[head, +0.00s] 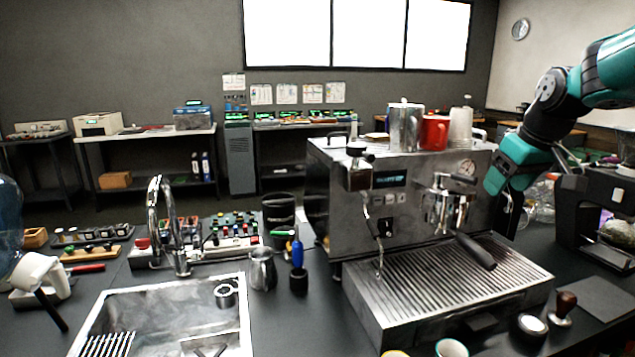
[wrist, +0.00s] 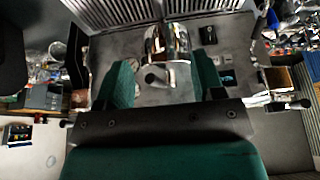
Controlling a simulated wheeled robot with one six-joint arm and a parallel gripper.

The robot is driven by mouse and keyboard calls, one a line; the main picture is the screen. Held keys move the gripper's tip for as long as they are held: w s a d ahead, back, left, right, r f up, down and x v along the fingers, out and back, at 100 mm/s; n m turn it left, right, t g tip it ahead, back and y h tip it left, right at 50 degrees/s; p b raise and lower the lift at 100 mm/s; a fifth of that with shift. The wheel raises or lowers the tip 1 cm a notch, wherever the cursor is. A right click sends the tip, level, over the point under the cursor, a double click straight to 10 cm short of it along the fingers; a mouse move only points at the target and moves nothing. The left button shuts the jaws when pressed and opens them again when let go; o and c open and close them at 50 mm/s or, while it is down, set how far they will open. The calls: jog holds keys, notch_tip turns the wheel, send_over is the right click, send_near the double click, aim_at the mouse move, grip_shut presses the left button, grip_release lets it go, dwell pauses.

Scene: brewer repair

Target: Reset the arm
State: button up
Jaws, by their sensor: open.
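My arm, green and black, reaches in from the upper right in the head view. My gripper (head: 503,190) hangs beside the right end of the espresso machine (head: 345,200), apart from the group head (head: 443,205). In the wrist view my gripper (wrist: 160,78) has its two green fingers spread wide. The machine's metal group head (wrist: 168,42) shows in the gap between them, farther off. Nothing is held. The fingertips are partly hidden behind the arm in the head view.
The steel drip tray (head: 450,285) juts out in front of the machine. A red mug (head: 433,133) and a steel pitcher (head: 404,127) stand on top. A black grinder-like stand (head: 590,205) is close on the right. A tamper (head: 563,308) stands at front right. A sink (head: 165,320) lies left.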

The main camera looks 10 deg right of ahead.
jog(key=s+a+f+n+g+y, duration=0.15)
jog(key=s+a, duration=0.25)
jog(key=a, duration=0.7)
jog(key=s+a+f+n+y, duration=0.15)
jog(key=s+a, duration=0.25)
jog(key=a, duration=0.8)
jog(key=s+a+f+n+g, duration=0.1)
jog(key=s+a+f, duration=0.1)
jog(key=s+a, duration=0.3)
jog(key=s+a+f+n+g+y, duration=0.1)
jog(key=s+a, duration=0.4)
jog(key=s, duration=0.5)
jog(key=shift+f+n+g, duration=0.45)
jog(key=shift+f+n, duration=0.2)
jog(key=shift+n, duration=0.05)
jog(key=shift+w, duration=0.1)
